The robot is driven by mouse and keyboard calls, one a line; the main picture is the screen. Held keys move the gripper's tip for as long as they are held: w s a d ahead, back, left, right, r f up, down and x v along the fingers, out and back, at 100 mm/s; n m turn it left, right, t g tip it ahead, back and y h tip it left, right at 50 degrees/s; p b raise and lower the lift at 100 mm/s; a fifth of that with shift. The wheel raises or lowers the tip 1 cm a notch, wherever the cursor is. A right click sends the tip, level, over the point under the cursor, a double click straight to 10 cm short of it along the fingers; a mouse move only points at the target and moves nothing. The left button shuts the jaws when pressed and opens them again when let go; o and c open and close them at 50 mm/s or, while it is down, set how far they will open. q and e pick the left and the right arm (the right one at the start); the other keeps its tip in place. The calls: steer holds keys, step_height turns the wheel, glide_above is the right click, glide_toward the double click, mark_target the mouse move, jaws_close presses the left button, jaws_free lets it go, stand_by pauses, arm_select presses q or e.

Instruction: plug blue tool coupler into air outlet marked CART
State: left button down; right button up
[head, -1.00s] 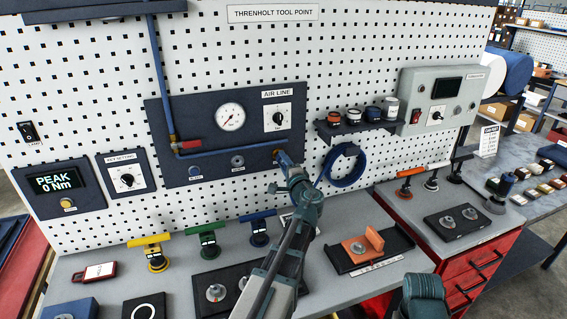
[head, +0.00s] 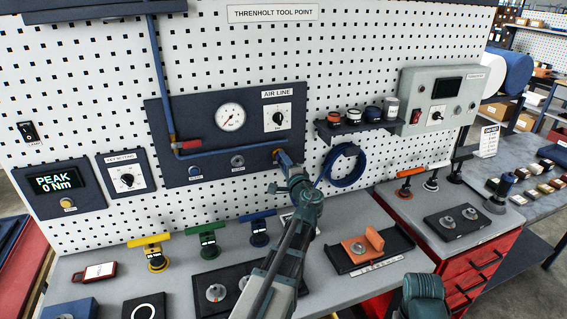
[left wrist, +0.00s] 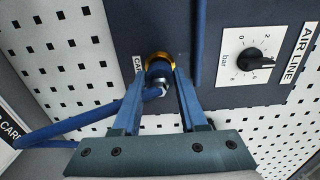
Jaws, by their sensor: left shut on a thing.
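The blue tool coupler (left wrist: 158,72) is between the fingers of my left gripper (left wrist: 160,80), which are shut on it. Its front end is at the brass ring of an air outlet (left wrist: 154,57) on the dark panel; I cannot tell how deep it sits. A label beside this outlet (left wrist: 138,64) shows only "CA", the rest hidden by a finger. In the head view my left gripper (head: 285,161) is at the panel's lower right, largely covering the outlet. A blue hose (left wrist: 95,116) leads away from the coupler.
The dark panel (head: 215,175) also holds a gauge (head: 230,117), an AIR LINE knob (head: 278,119) and two lower fittings. A coiled blue hose (head: 349,181) hangs to the right. The bench below carries coloured-handled tools (head: 207,240) and an orange block (head: 363,245) in a tray.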

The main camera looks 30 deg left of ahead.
arm_select(q)
steer(key=shift+w+a, duration=0.35)
steer(key=shift+a, duration=0.05)
stand_by(0.4)
steer(key=shift+c, duration=1.8)
jaws_free()
steer(key=shift+d, duration=0.1)
steer(key=v, duration=1.3)
steer(key=shift+s+d, duration=0.2)
steer(key=shift+s, duration=0.1)
steer(key=o, duration=0.4)
steer(key=shift+c, duration=0.2)
steer(key=shift+s, duration=0.1)
